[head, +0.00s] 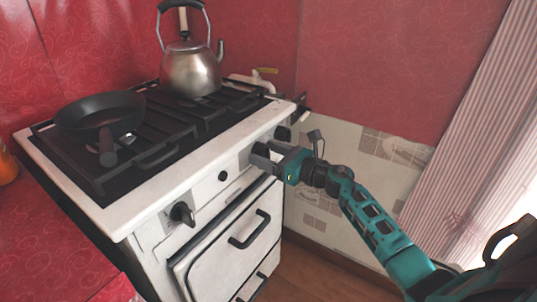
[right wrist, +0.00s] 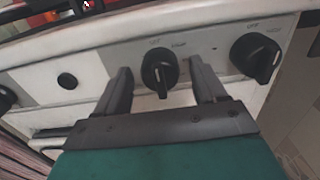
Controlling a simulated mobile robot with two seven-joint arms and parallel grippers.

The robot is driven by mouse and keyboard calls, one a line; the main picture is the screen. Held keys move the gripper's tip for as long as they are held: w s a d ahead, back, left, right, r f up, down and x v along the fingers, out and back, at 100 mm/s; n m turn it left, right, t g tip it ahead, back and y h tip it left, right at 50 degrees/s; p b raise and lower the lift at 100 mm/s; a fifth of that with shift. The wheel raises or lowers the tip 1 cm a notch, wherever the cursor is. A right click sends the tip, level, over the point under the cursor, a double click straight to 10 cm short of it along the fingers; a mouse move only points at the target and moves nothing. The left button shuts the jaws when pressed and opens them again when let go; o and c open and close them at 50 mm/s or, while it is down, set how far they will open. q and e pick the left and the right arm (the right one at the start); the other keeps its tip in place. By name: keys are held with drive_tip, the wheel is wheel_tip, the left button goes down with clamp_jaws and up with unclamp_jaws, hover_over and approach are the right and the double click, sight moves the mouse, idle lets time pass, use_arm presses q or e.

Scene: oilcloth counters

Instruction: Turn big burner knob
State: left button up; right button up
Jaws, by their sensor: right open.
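The white stove (head: 150,205) has black knobs along its front panel. One knob (right wrist: 160,72) sits between the fingers of my right gripper (head: 266,156), with a gap seen on both sides in the right wrist view. The gripper is open at the right part of the panel. Another black knob (right wrist: 257,57) is to the right of it, and it also shows in the head view (head: 283,133). A third knob (head: 182,213) is at the panel's left end. I cannot tell which knob is the big burner's. My left gripper is not in view.
A black pan (head: 100,110) and a metal kettle (head: 192,70) stand on the stove top. A small black button (head: 222,176) is on the panel. The oven door handle (head: 250,230) sticks out below. A red counter (head: 50,240) adjoins the stove at left.

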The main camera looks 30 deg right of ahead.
drive_tip(key=c, duration=1.1)
drive_tip(key=shift+o, duration=0.2)
